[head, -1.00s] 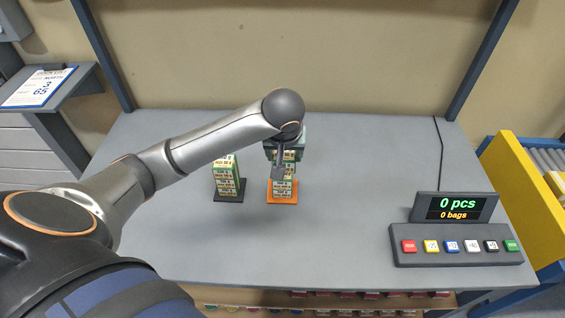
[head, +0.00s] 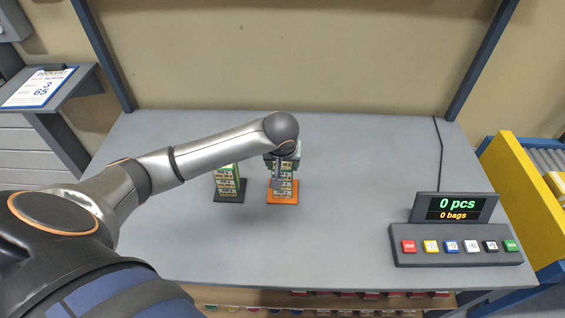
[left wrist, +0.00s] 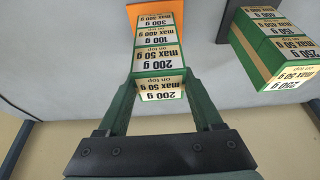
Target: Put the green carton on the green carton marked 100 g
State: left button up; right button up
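In the left wrist view, a tall stack has a green carton (left wrist: 160,63) marked 200 g, max 50 g on top, at its upper end. Directly below it is the green carton marked 100 g (left wrist: 157,38), max 400 g. My left gripper (left wrist: 161,84) has its two fingers closed against the sides of the 200 g carton. That carton lines up with the 100 g one with no clear gap, but I cannot tell whether they touch. In the head view, my left gripper (head: 281,166) partly hides this stack. My right gripper is out of view.
The stack stands on an orange base (head: 283,203). A second carton stack (head: 228,179) on a dark base (head: 230,197) stands close to its left. A button panel with a display (head: 455,208) is at the right. The rest of the grey table (head: 350,170) is clear.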

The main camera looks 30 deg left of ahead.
pick_arm(q)
jog(key=o, duration=0.5)
jog(key=shift+r, duration=0.25)
jog(key=v, duration=1.2)
jog(key=shift+f, duration=0.1)
jog(key=shift+s, duration=0.1)
